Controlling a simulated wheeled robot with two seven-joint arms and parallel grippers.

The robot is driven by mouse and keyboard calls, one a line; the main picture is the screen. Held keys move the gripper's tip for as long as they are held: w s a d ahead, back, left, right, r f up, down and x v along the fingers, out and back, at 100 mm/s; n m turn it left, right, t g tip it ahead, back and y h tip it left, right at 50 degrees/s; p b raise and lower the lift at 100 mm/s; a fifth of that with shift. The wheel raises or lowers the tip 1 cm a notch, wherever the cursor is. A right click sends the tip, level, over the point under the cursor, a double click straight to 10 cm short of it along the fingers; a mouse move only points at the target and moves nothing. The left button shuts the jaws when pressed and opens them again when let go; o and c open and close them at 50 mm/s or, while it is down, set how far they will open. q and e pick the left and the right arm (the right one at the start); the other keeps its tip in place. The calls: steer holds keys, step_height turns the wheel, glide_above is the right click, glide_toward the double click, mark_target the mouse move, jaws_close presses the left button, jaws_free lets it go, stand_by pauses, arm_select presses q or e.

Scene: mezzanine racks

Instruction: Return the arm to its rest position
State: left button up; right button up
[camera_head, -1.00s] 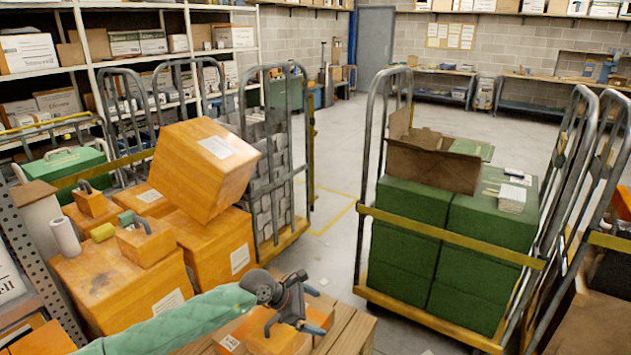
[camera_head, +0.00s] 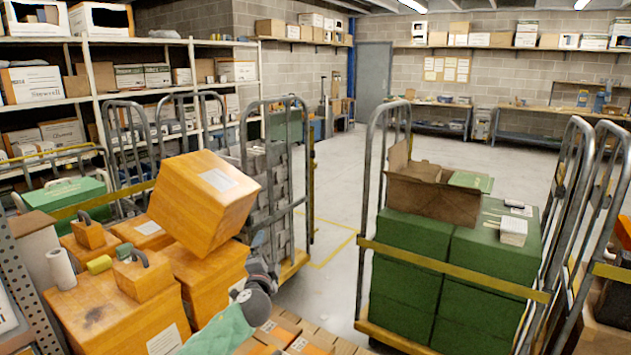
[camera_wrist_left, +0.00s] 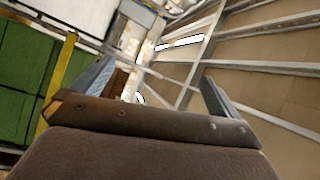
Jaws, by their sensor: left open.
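My left arm, in a green sleeve (camera_head: 222,332), comes in from the bottom of the head view. Its left gripper (camera_head: 259,248) points upward, in front of the orange boxes and the grey cage trolley, and its fingers are small and partly hidden by the wrist. In the left wrist view the two fingers of the left gripper (camera_wrist_left: 155,88) stand wide apart with nothing held between them. Beyond them that view shows ceiling beams and, at its left, green boxes. My right gripper is in neither view.
A tilted orange box (camera_head: 204,203) rests on other orange boxes close left of the gripper. A trolley of green boxes (camera_head: 405,260) with an open brown carton (camera_head: 432,197) stands to the right. Orange boxes (camera_head: 283,330) lie below. Clear floor (camera_head: 335,205) shows between the trolleys.

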arm_select(q)
steer(key=s+a+f+n+g, duration=0.1)
steer(key=s+f+n+g, duration=0.4)
steer(key=f, duration=0.6)
steer(key=s+a+f+n+g+y, duration=0.1)
steer(key=s+a+f+n+g, duration=0.15)
steer(key=s+f, duration=0.65)
steer(key=s+a+f+n+g, duration=0.1)
steer(key=s+f+n+g, duration=0.25)
steer(key=f, duration=0.95)
steer(key=s+f+g, duration=0.2)
steer(key=s+f, duration=0.6)
steer(key=s, duration=0.5)
steer(key=s+d+f+n+g, duration=0.1)
steer(key=s+f+g, duration=0.1)
steer(key=s+f, duration=0.6)
steer(key=s+f+n+g, duration=0.1)
steer(key=s+f, duration=0.7)
steer(key=s, duration=1.1)
steer(key=shift+d+g+h, duration=0.2)
steer(key=shift+g+h, duration=0.2)
steer(key=shift+g, duration=0.5)
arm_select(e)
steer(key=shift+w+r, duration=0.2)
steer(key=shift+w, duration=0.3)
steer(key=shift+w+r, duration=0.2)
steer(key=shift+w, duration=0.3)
arm_select(q)
steer(key=shift+f, duration=0.1)
